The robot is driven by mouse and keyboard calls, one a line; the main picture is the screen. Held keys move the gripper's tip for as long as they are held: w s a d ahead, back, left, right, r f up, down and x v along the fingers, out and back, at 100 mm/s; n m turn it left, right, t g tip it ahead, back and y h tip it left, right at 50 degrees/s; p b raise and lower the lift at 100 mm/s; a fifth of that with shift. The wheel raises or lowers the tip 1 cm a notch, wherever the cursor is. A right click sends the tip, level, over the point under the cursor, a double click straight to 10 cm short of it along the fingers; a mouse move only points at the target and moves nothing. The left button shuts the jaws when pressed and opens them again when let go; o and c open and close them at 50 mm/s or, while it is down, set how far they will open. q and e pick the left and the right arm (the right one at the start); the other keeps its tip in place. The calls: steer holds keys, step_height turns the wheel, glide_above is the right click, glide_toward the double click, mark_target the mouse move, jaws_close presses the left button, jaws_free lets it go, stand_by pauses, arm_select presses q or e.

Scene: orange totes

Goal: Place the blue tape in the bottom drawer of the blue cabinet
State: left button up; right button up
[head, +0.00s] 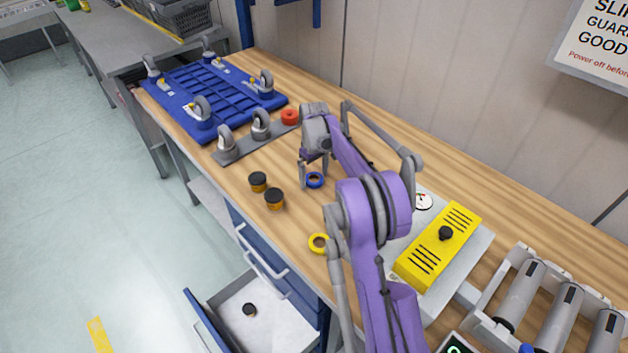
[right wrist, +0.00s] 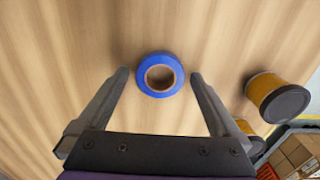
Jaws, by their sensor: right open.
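The blue tape (head: 315,180) lies flat on the wooden workbench. In the right wrist view the blue tape (right wrist: 160,75) sits just ahead of and between the two fingertips, with a gap on each side. My right gripper (head: 312,182) is open and empty, right at the tape; it also shows in the right wrist view (right wrist: 158,75). The blue cabinet (head: 268,245) is under the bench. My left gripper is not in view.
Two dark-lidded containers (head: 258,182) (head: 275,199) stand left of the gripper. A blue wheeled frame (head: 215,90) and a yellow device (head: 437,247) flank the area.

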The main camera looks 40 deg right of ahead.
steer(key=shift+c, duration=0.3)
steer(key=shift+r, duration=0.1)
steer(key=c, duration=1.4)
